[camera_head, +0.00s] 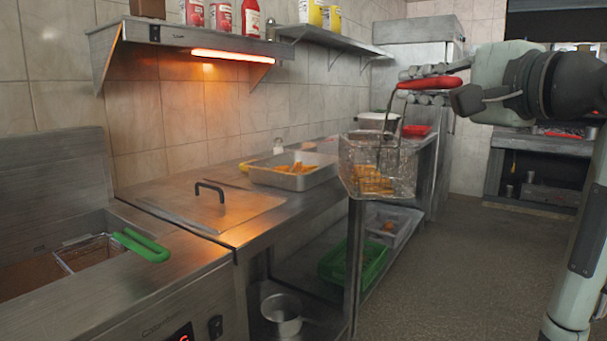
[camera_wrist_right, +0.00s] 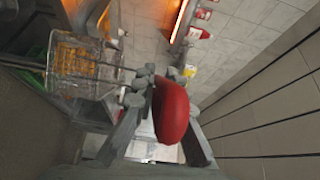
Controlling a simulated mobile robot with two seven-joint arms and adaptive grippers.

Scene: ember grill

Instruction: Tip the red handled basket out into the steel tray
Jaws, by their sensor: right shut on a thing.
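My right gripper (camera_head: 428,84) is shut on the red handle (camera_head: 436,83) of the wire basket (camera_head: 375,166). The red handle also fills the middle of the right wrist view (camera_wrist_right: 171,110). The basket hangs roughly upright below the handle, with orange-yellow fries (camera_head: 372,181) inside. It is in the air by the front edge of the steel counter, to the right of the steel tray (camera_head: 290,180). The tray rests on the counter and holds some orange-yellow fries. My left gripper is not in view.
A fryer with a green-handled basket (camera_head: 141,245) is at the lower left. A lid with a black handle (camera_head: 209,190) lies between fryer and tray. A heat-lamp shelf (camera_head: 190,38) overhangs the counter. A green crate (camera_head: 354,262) and a pot (camera_head: 283,313) sit below.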

